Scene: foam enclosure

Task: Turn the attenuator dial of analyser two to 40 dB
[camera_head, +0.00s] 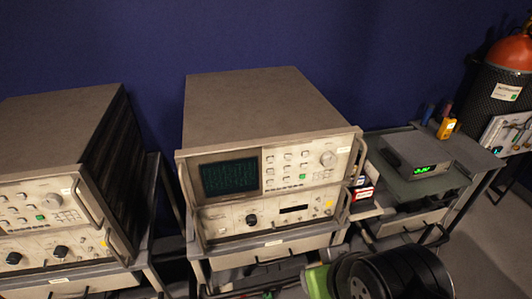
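Two analysers of the same beige kind stand on carts. The middle analyser (265,105) shows its whole front, with a dark screen (230,177), buttons, a pale round knob (328,159) at upper right and a black dial (252,220) on the lower panel. The left analyser (55,125) is cut off by the frame edge; black dials (61,252) show low on its front. Labels and dial markings are too small to read, so I cannot tell which is analyser two or any dial's setting. My gripper is not in view.
Part of my arm, black and green, shows at bottom right, in front of the middle cart. A grey cart (460,185) at right holds a small box with a green display (420,155). A red-topped cylinder (512,55) stands at far right. Handles (356,160) stick out beside the analyser fronts.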

